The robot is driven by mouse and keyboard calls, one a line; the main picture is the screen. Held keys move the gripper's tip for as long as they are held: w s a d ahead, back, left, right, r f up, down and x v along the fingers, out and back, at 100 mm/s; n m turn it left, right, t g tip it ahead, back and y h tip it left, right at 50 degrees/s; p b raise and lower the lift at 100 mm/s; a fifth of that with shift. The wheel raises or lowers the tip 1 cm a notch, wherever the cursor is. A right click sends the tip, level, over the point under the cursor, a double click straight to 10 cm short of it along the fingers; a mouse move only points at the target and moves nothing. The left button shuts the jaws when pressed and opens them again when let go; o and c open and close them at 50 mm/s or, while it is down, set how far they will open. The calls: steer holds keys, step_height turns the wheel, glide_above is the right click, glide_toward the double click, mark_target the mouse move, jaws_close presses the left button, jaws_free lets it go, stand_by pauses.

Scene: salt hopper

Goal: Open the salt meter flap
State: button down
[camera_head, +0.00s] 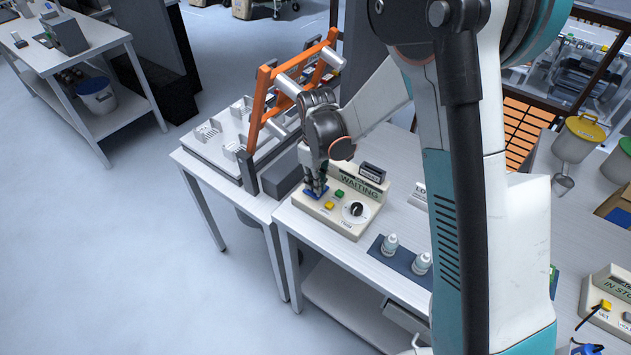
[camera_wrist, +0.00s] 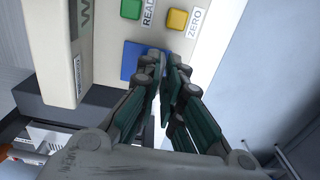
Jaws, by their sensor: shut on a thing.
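A cream control box (camera_head: 340,220) stands on the white bench with a sign reading WAITING (camera_head: 360,186). On its sloped face are a yellow button (camera_head: 329,205), a green button (camera_head: 339,194) and a black round knob (camera_head: 356,209). In the wrist view the green button (camera_wrist: 131,8) is by READ and the yellow button (camera_wrist: 177,19) by ZERO. My gripper (camera_wrist: 165,65) points at a blue square (camera_wrist: 133,60) on this face and partly covers it. The fingers are nearly together; what lies between the tips cannot be made out. I cannot make out a flap.
An orange frame with rollers (camera_head: 262,100) stands on the bench to the left. White-capped bottles (camera_head: 390,243) stand on a dark mat to the right of the box. Another panel (camera_head: 605,310) is at the lower right. The floor at left is clear.

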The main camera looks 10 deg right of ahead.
steer(key=shift+w+d+r+g+y+b, duration=0.4)
steer(key=shift+w+d+g+y+b, duration=0.3)
steer(key=shift+g+y, duration=0.3)
steer(key=shift+w+d+r+g+y+b, duration=0.45)
steer(key=shift+g+y+b, duration=0.3)
steer(key=shift+g+y, duration=0.25)
steer(key=shift+w+d, duration=0.1)
steer(key=c, duration=1.8)
jaws_free()
steer(key=shift+o, duration=0.2)
steer(key=v, duration=1.2)
